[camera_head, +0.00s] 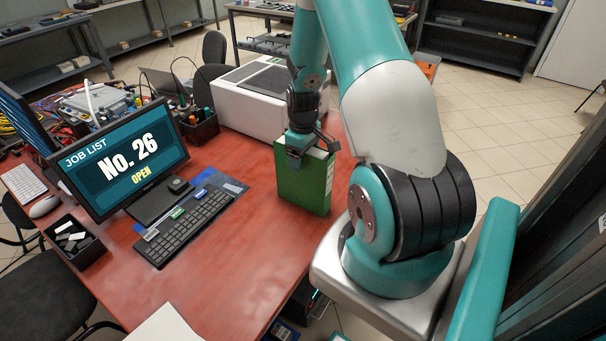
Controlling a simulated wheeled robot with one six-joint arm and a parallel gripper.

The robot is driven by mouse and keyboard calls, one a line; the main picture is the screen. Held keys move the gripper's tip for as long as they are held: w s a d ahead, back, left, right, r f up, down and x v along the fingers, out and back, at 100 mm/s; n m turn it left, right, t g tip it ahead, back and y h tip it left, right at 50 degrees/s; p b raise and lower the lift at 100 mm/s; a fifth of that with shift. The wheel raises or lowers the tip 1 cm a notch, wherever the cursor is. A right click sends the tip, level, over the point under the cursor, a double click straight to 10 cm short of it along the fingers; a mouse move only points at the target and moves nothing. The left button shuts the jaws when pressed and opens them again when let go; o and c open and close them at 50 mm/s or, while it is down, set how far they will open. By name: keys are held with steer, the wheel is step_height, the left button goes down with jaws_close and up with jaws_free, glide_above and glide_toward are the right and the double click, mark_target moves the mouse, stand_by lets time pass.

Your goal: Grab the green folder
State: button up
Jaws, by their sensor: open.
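The green folder (302,186) stands upright on the red desk, near its right edge. It has a pale label on its narrow side and a whitish top edge. My gripper (312,150) is at the folder's top, pointing down, with one finger in front of the near face and the other toward the right. It is open. The picture does not show clearly whether the fingers touch the folder. My arm hides part of the space behind the folder.
A white printer-like box (250,105) stands just behind the folder. A keyboard (187,225), a monitor (122,160) and a pen holder (199,130) are to the left. The red desk (230,270) is clear in front of the folder.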

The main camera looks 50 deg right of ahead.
jaws_close()
stand_by(0.3)
